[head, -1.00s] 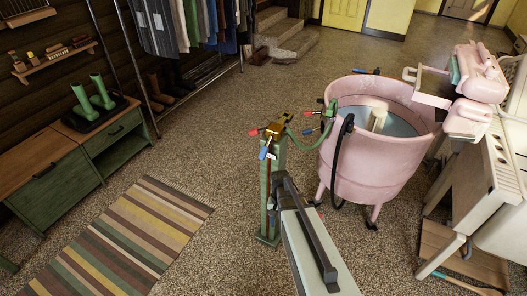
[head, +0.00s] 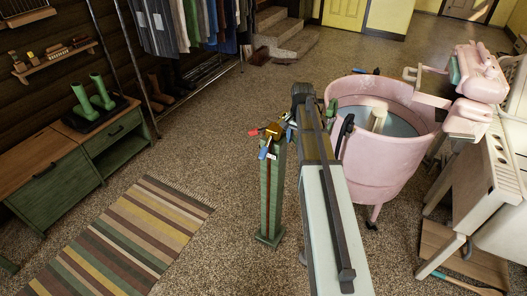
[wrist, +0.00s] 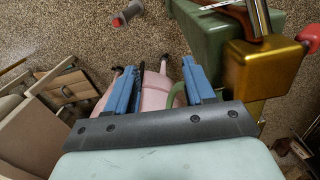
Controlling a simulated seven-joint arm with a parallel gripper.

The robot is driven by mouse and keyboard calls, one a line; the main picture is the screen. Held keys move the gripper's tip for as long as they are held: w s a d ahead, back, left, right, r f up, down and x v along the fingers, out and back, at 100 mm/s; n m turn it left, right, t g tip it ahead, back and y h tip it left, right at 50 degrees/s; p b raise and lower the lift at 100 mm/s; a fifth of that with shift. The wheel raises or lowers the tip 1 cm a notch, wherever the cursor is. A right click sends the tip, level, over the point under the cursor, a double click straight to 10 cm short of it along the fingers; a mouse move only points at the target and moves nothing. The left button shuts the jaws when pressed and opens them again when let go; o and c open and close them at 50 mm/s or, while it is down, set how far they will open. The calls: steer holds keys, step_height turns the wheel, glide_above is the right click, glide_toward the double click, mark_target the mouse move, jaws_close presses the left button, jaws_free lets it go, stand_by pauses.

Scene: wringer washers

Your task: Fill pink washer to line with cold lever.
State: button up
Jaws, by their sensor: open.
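The pink washer (head: 385,165) stands right of centre in the head view, with grey-blue water inside. Its pink side also shows between my fingers in the wrist view (wrist: 154,88). Left of it, a green post (head: 271,195) carries a brass valve block (head: 273,130) with a red lever (head: 253,132) and a blue lever (head: 264,153). My gripper (wrist: 158,66) is open, its blue fingers apart. The brass block (wrist: 262,68) is close on their right in the wrist view. A green hose (wrist: 176,95) passes near the right finger. My arm hides part of the valve's right side and the hose.
A pink wringer (head: 480,75) overhangs the washer's right side. A pale cabinet (head: 485,165) stands at the right. A green-drawered bench (head: 60,165) and a striped rug (head: 120,235) are on the left.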

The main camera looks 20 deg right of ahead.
steer(key=w+a+r, duration=0.2)
steer(key=a+r, duration=0.1)
steer(key=r, duration=0.2)
step_height(320, 180, up, 4)
steer(key=n, duration=0.1)
glide_above(263, 150)
step_height(263, 150, down, 13)
steer(key=shift+s+f, duration=0.1)
steer(key=shift+c, duration=0.5)
jaws_close()
